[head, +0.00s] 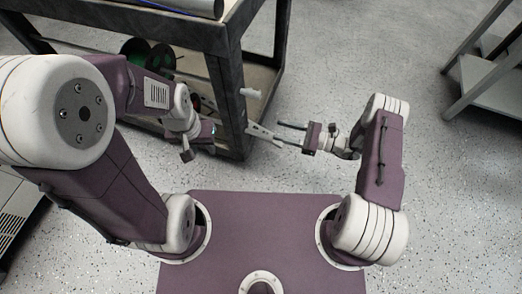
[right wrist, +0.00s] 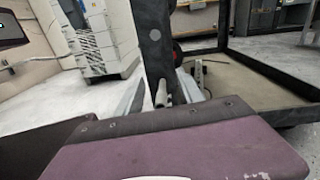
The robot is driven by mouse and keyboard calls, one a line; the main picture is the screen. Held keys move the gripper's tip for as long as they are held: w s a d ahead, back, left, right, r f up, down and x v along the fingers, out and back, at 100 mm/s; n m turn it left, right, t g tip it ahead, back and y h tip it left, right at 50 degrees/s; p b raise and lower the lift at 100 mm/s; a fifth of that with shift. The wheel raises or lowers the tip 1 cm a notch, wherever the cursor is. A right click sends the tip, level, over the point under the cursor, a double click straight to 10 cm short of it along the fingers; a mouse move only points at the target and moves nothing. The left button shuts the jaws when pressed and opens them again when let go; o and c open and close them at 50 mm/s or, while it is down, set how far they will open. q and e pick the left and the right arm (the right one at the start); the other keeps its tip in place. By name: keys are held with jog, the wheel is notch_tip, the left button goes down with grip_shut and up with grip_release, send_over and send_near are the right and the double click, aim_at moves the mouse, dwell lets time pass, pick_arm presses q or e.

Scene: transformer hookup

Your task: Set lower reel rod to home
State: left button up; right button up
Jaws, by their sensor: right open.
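The reels (head: 135,50), one with green on it, sit on the lower level of the dark cart at the upper left of the head view. A thin rod (head: 197,76) shows beside them, and a white end piece (head: 250,93) sticks out past the cart's corner leg. I cannot tell for sure that they are one rod. My right gripper (head: 265,126) is open and empty, its fingers pointing left at the leg, just below the white piece and apart from it. My left gripper (head: 200,143) hangs by the cart's front side; its fingers are too small to read.
The cart's corner leg (head: 229,105) stands close to my right fingers; it also shows in the right wrist view (right wrist: 158,45). A grey shelf (head: 485,80) is at the right. A white cabinet (right wrist: 97,35) stands in the right wrist view. Speckled floor between is clear.

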aim_at(263, 136)
pick_arm(q)
notch_tip(263, 136, down, 3)
jog(key=shift+f+b, duration=0.15)
jog(key=shift+b, duration=0.4)
pick_arm(e)
notch_tip(263, 136, down, 6)
jog(key=s+m+t, duration=0.1)
jog(key=shift+d, duration=0.2)
jog(key=b+x, duration=0.3)
jog(key=x, duration=0.5)
jog(key=shift+a+f+b, duration=0.1)
jog(key=shift+a+b, duration=0.05)
jog(key=shift+b, duration=0.15)
jog(key=shift+a, duration=0.3)
pick_arm(q)
notch_tip(263, 136, down, 4)
jog(key=shift+r, duration=0.15)
pick_arm(e)
grip_shut()
